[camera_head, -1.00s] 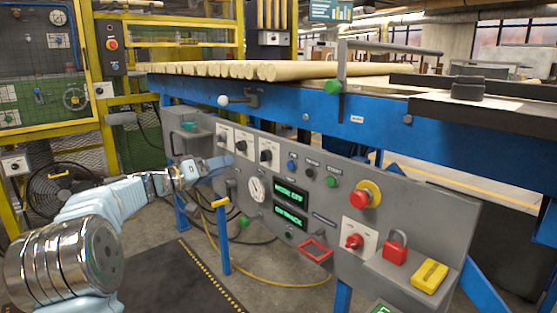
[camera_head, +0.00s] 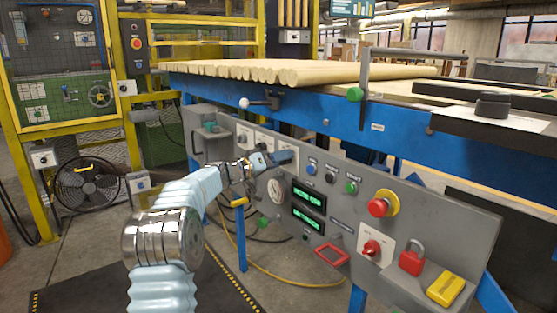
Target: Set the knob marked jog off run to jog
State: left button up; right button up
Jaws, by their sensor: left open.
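The grey control panel (camera_head: 340,210) carries a row of dark selector knobs on white plates at its upper left. The leftmost knob (camera_head: 242,140) shows clear of my arm, and the middle knob (camera_head: 261,147) shows just above my gripper. The rightmost knob in the row is largely hidden by the gripper. The markings are too small to read, so I cannot tell which is the jog off run knob. My left gripper (camera_head: 278,158) is open in front of the right end of this row; contact cannot be judged. My right gripper is out of view.
Right of the gripper are small push buttons (camera_head: 331,174), green displays (camera_head: 308,207), a red emergency button (camera_head: 379,206), a red knob (camera_head: 371,249) and a red padlock (camera_head: 412,258). A lever with a white ball (camera_head: 246,103) sticks out above the row.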

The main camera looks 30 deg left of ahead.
pick_arm(q)
jog(key=shift+c, duration=0.2)
jog(key=c, duration=1)
jog(key=shift+f+n, duration=0.1)
jog(key=shift+n, duration=0.2)
jog(key=shift+a+f+n+b, duration=0.1)
jog(key=shift+n+b, duration=0.5)
jog(key=shift+n, duration=3.6)
